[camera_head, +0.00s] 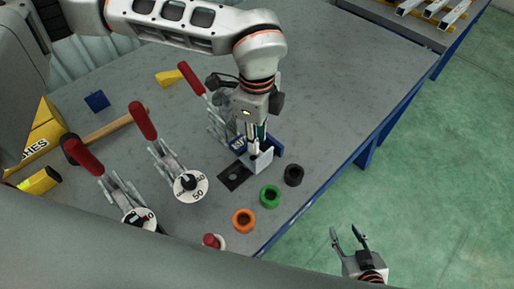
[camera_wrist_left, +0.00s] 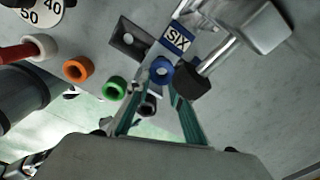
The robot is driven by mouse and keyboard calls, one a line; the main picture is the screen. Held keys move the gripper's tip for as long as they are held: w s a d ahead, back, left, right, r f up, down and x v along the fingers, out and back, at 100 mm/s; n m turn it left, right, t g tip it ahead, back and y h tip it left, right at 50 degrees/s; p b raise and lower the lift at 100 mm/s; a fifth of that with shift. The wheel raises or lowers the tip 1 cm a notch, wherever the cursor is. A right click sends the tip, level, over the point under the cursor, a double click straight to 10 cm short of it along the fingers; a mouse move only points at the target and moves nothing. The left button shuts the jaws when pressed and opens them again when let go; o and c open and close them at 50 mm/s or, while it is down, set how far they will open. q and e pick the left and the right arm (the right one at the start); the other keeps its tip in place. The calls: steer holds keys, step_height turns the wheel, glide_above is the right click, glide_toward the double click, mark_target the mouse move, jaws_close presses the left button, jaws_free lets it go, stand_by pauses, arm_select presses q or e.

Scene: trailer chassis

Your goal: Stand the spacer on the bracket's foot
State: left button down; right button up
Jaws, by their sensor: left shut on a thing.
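My left gripper (camera_head: 256,145) points down over the metal bracket (camera_head: 262,161). In the left wrist view its two green-edged fingers (camera_wrist_left: 158,78) are closed on a blue ring-shaped spacer (camera_wrist_left: 160,70) at their tips. The fingers and bracket hide much of the spacer in the head view. I cannot tell whether the spacer touches the bracket's foot. My right gripper (camera_head: 350,238) is open and empty, out beyond the table's edge.
Orange (camera_head: 243,219), green (camera_head: 270,196) and black (camera_head: 293,175) rings stand near the table edge. A dark plate with a hole (camera_head: 234,177) lies beside the bracket. Red-handled clamps (camera_head: 170,160) and a hammer (camera_head: 112,126) are left. The table's upper right is clear.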

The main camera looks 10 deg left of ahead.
arm_select(q)
steer(key=shift+w+f, duration=0.1)
steer(key=shift+f, duration=2.55)
steer(key=shift+f, duration=0.35)
steer(key=c, duration=1.8)
jaws_free()
steer(key=shift+r, duration=0.1)
steer(key=shift+r, duration=0.65)
step_height(320, 180, up, 11)
steer(key=shift+r, duration=0.15)
